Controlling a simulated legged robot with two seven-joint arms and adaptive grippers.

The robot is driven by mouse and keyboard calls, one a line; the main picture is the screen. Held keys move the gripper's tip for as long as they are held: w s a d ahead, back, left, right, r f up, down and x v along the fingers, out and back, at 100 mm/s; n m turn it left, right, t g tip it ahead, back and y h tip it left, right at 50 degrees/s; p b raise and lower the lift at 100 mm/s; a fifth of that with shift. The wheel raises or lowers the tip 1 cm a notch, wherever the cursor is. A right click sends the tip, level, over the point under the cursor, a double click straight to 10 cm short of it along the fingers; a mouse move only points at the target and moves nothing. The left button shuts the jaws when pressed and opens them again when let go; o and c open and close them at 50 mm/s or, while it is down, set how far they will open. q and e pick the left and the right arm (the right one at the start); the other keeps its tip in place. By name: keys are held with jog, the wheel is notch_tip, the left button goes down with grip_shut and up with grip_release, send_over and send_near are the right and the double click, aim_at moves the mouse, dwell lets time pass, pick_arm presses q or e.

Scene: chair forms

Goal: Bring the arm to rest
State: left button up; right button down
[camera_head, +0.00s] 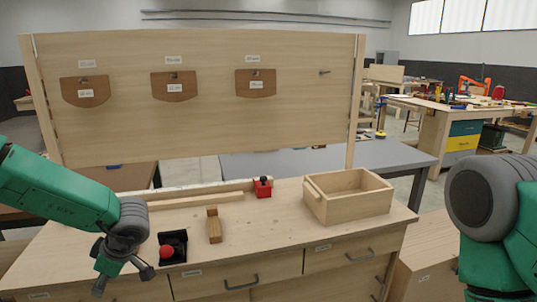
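My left arm (60,190) comes in from the left, green with a grey wrist. My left gripper (123,275) hangs at the front left edge of the workbench (270,235); its dark fingers are spread apart with nothing between them. It is just left of a black holder (173,243) with a red ball-like part (166,251), with a small gap in the picture. My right arm (492,215) shows at the right edge as a grey joint and green links; its gripper is out of view.
An upright wooden board (210,125) carries three brown labelled forms (174,86) on hooks and a bare hook (324,72) at right. On the bench are an open wooden box (350,207), a red block (262,187), a small wooden piece (214,226) and a long strip (195,201).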

pick_arm(q)
jog(key=s+d+f+m+t+h+b, duration=0.1)
jog(key=s+d+f+m+t+b, duration=0.1)
jog(key=s+d+f+m, duration=0.5)
jog(key=s+f+m+t+h+b, duration=0.1)
jog(key=s+f+m+t+b, duration=0.3)
jog(key=f, duration=0.6)
jog(key=s+d+f+m+g+h, duration=0.2)
jog(key=s+f+m+g, duration=0.1)
jog(key=s, duration=0.7)
jog(key=s+d+f+m+g+h, duration=0.2)
jog(key=s+m, duration=0.3)
jog(key=s, duration=0.5)
jog(key=shift+s+d+f+g, duration=0.15)
jog(key=shift+s+f+g, duration=0.25)
jog(key=shift+f, duration=0.45)
